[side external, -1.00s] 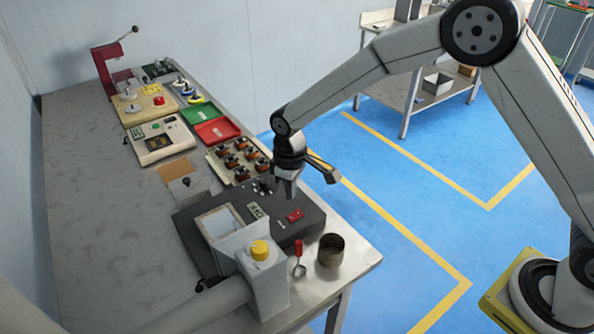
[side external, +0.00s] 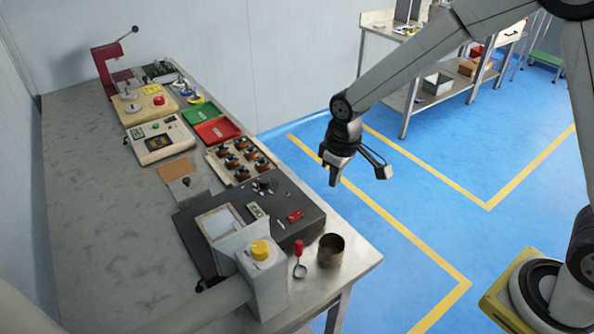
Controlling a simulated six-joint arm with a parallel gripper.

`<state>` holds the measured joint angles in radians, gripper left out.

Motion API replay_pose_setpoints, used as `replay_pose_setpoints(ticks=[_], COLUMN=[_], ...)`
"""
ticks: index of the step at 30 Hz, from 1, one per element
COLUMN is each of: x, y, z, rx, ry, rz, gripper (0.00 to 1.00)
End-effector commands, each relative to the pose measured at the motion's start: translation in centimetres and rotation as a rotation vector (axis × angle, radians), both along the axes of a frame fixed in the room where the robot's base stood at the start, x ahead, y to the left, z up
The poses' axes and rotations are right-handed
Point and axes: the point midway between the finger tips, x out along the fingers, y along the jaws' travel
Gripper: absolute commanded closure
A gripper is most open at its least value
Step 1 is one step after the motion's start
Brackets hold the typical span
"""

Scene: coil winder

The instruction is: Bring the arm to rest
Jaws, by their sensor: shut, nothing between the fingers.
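My gripper (side external: 333,181) hangs at the end of my arm in the side external view, pointing down. It is shut and empty. In the picture it lies over the blue floor, to the right of the workbench (side external: 95,215) and clear of its edge. The fingers are small here and touch nothing that I can see.
The bench carries a dark grey machine (side external: 278,215), a tray of coils (side external: 241,160), a red tray (side external: 217,131), a green tray (side external: 200,114), a brown cup (side external: 331,250) and a red-handled tool (side external: 299,258). A second table (side external: 433,100) stands behind. The blue floor (side external: 420,225) between is open.

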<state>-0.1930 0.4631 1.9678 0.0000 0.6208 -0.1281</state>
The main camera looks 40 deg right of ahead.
Motion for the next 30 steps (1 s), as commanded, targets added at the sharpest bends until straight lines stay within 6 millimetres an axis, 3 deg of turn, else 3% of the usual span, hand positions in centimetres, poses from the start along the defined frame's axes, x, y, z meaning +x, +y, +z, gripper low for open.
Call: replay_pose_setpoints(ticks=[9, 16, 21, 30], x=[-7.1, -11.8, -13.6, -13.9], y=[-5.2, -7.5, -8.1, -8.2], z=[2.0, 2.2, 2.1, 2.0], rx=[0.02, 0.03, 0.034, 0.035], ry=[-0.077, -0.121, -0.137, -0.14], rz=[-0.176, -0.278, -0.314, -0.321], gripper=[1.0, 1.0, 1.0, 1.0])
